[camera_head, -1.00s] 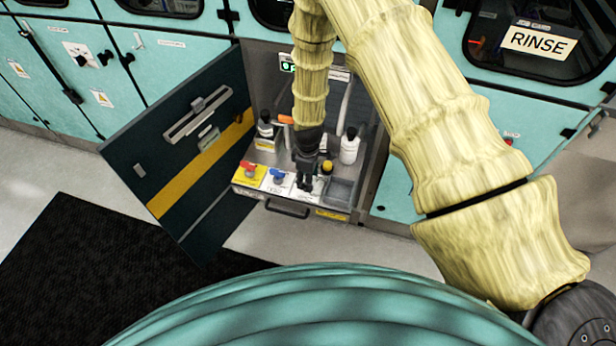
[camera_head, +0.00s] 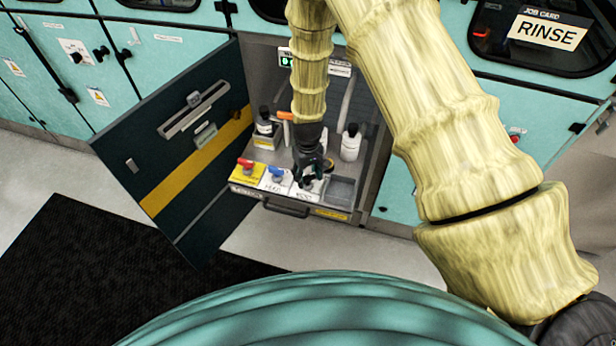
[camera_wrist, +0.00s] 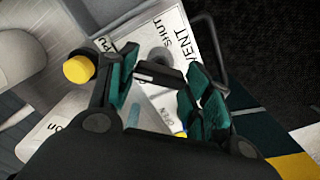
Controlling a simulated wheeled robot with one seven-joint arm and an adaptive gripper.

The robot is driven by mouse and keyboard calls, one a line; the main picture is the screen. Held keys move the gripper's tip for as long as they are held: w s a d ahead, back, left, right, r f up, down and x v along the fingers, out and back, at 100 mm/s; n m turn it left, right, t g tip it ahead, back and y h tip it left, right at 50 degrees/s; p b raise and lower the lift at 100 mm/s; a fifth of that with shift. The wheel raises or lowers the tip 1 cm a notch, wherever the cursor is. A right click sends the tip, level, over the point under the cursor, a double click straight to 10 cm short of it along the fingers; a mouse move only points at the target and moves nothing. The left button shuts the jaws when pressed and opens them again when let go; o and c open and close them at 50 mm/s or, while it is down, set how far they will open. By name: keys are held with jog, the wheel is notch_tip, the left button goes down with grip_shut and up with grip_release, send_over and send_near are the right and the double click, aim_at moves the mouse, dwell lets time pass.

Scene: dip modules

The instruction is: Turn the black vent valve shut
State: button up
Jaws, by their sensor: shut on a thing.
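The black vent valve (camera_wrist: 158,76) shows in the wrist view as a dark bar handle between my fingers, on a white plate (camera_wrist: 176,28) lettered VENT, SHUT and OPEN. My gripper (camera_wrist: 160,68) has its teal finger pads on both sides of the handle and is shut on it. The handle lies across the plate, and I cannot tell its exact angle against the marks. In the head view my gripper (camera_head: 309,182) is down at the vent plate at the front of the drawer and hides the valve.
Left of my gripper are a blue valve (camera_head: 277,173) and a red valve (camera_head: 245,164). A yellow knob (camera_wrist: 79,69) is close beside one finger. White bottles (camera_head: 351,143) stand behind. An open dark door (camera_head: 180,150) is at the left.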

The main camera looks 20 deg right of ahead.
aim_at(308, 176)
jog(key=m+b, duration=0.1)
jog(key=m, duration=0.3)
jog(key=shift+m, duration=0.3)
jog(key=shift+m+b, duration=0.4)
jog(key=shift+m, duration=1.8)
jog(key=o, duration=1)
jog(key=shift+r, duration=0.1)
notch_tip(308, 176, up, 12)
jog(key=shift+f, duration=0.1)
